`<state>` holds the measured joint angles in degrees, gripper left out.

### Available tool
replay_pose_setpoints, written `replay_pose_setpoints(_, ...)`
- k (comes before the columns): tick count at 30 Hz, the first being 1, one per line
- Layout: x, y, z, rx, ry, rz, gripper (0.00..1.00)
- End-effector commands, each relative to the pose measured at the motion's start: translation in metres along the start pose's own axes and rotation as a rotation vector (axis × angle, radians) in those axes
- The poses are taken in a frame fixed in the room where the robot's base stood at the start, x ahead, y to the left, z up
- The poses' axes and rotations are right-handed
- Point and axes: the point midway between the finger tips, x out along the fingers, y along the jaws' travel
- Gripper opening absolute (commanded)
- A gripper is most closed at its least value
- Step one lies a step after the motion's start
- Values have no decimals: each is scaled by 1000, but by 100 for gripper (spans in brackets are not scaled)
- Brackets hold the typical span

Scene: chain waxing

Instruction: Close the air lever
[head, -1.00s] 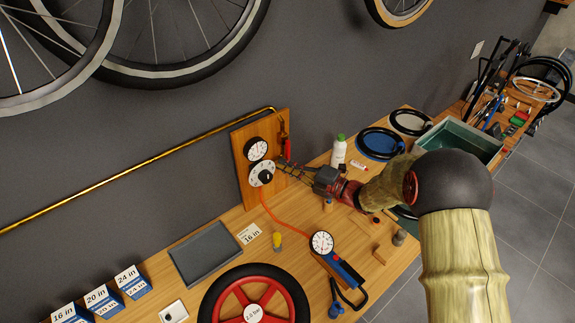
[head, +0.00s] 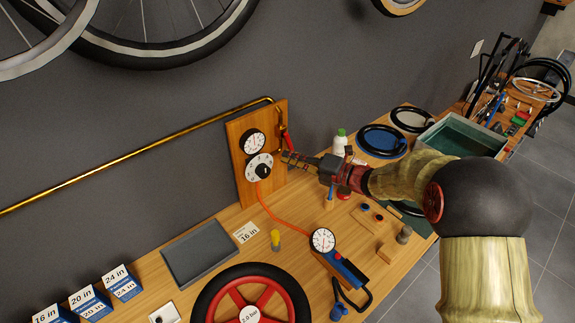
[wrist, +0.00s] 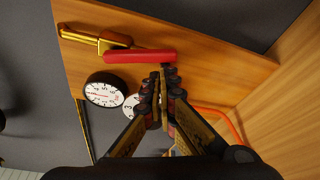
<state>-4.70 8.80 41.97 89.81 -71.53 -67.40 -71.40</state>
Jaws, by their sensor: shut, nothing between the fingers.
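The air lever (head: 288,141) is a red handle on a brass valve at the upper right of the wooden panel (head: 239,179). In the wrist view the red lever (wrist: 140,56) runs roughly parallel to the brass valve body (wrist: 95,38). My gripper (head: 286,157) is in front of the panel, close below the lever. In the wrist view my gripper (wrist: 166,72) has its fingertips together and empty, just beside the lever's free end. I cannot tell whether they touch it.
A pressure gauge (head: 253,142) and a white dial (head: 259,167) sit on the panel left of my fingers. An orange hose (head: 268,207) runs down to a hand gauge (head: 322,240). Bottles and tools stand on the bench under my arm.

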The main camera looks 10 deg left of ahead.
Motion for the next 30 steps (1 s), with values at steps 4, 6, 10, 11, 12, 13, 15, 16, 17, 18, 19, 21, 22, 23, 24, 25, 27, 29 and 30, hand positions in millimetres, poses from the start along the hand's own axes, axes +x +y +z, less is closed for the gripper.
replay_pose_setpoints(4, -2, -8, 6, -135, -1, -45, 0)
replay_pose_setpoints(6, -4, -9, 10, -198, -1, -67, 0)
replay_pose_setpoints(10, -6, -9, 18, -315, -1, -107, 0)
replay_pose_setpoints(11, -7, -9, 20, -342, -2, -117, 0)
replay_pose_setpoints(12, -8, -9, 22, -379, -1, -130, 0)
replay_pose_setpoints(13, -8, -10, 24, -404, -1, -139, 0)
replay_pose_setpoints(15, -10, -10, 27, -467, -1, -161, 0)
replay_pose_setpoints(16, -10, -9, 29, -494, -2, -171, 0)
replay_pose_setpoints(17, -11, -8, 31, -522, -2, -180, 0)
replay_pose_setpoints(18, -12, -8, 33, -557, -1, -193, 0)
replay_pose_setpoints(19, -12, -8, 35, -584, -2, -202, 0)
replay_pose_setpoints(21, -14, -7, 39, -647, -1, -224, 0)
replay_pose_setpoints(22, -14, -6, 41, -674, -1, -233, 0)
replay_pose_setpoints(23, -15, -6, 42, -699, -1, -242, 0)
replay_pose_setpoints(24, -16, -5, 44, -735, -1, -256, 0)
replay_pose_setpoints(25, -16, -4, 46, -761, -1, -264, 0)
replay_pose_setpoints(27, -18, -1, 50, -821, -2, -286, 0)
replay_pose_setpoints(29, -18, 0, 53, -870, -1, -304, 0)
replay_pose_setpoints(30, -19, 2, 54, -901, -1, -314, 0)
